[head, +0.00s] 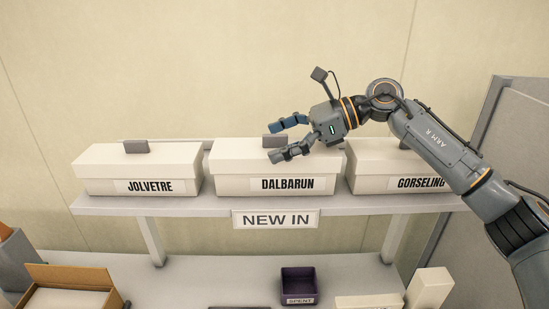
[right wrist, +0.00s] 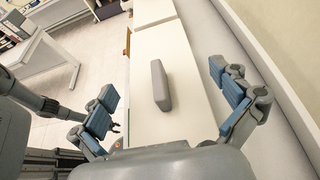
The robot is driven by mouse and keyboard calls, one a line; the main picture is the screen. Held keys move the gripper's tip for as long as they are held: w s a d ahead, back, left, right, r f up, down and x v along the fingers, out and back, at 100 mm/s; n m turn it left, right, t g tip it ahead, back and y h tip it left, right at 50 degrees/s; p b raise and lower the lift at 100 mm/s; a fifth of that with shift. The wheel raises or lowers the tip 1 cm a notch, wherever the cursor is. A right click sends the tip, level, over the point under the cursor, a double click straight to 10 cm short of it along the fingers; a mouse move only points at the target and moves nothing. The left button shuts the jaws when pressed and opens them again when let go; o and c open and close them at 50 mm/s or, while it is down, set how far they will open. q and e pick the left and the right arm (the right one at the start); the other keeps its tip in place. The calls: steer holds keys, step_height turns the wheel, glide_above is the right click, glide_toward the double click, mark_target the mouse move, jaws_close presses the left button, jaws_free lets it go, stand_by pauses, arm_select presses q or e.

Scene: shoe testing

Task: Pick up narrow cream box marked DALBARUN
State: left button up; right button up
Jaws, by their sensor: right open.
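The cream box marked DALBARUN (head: 288,183) stands in the middle of the raised shelf in the head view. It has a grey handle (head: 275,141) on its lid. My right gripper (head: 277,140) is open above the lid, with its fingers pointing left. In the right wrist view the cream lid (right wrist: 163,85) and a grey handle (right wrist: 160,85) lie between the open fingers of my right gripper (right wrist: 170,95). The fingers are apart from the handle.
The JOLVETRE box (head: 140,172) stands left on the shelf (head: 215,205) and the GORSELING box (head: 375,183) stands right, partly behind my right arm. A NEW IN sign (head: 276,220) hangs on the shelf front. Below are a purple bin (head: 298,280) and an open cardboard box (head: 68,275).

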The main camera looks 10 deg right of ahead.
steer(key=shift+f, duration=0.1)
steer(key=shift+d, duration=0.1)
steer(key=shift+c, duration=1.3)
steer(key=c, duration=1.5)
